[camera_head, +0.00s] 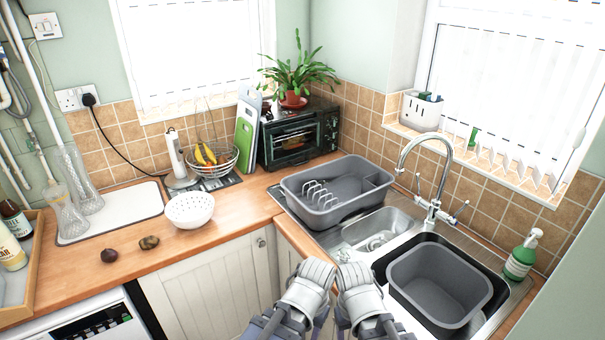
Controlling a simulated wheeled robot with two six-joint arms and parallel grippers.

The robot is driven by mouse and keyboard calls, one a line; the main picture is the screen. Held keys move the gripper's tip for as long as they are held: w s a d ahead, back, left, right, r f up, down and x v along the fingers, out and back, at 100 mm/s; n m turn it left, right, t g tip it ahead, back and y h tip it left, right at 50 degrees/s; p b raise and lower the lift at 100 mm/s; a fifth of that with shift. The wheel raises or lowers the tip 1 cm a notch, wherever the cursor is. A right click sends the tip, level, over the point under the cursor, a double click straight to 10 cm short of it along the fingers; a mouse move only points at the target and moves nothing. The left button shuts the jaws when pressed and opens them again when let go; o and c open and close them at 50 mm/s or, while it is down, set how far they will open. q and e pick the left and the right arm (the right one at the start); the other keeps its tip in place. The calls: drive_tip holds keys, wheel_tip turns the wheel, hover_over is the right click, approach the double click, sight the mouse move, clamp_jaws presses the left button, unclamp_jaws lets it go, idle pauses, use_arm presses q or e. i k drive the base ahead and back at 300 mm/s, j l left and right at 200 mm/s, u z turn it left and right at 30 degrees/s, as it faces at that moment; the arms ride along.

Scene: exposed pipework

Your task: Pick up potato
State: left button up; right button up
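A small brown, oblong, mottled item that looks like the potato (149,242) lies on the wooden worktop at the left, in front of the white colander. A darker, reddish-brown round item (109,255) lies to its left, apart from it; I cannot tell what it is. My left gripper (317,271) and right gripper (353,273) are close together at the bottom centre, in front of the sink edge, far to the right of the potato. Their fingers are seen from behind, so their opening is hidden. I see nothing held.
A white colander (189,210) stands just behind the potato. A white board (112,213) with glass vases (68,212) on it and a wooden tray (34,268) of bottles are at the left. A grey dish rack (337,210) and a grey basin (440,310) are at the sink.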

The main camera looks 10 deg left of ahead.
sight(150, 242)
drive_tip(key=u, duration=1.45)
drive_tip(key=z, duration=2.3)
drive_tip(key=u, duration=1.45)
drive_tip(key=i+j+u, duration=0.25)
drive_tip(key=i, duration=0.15)
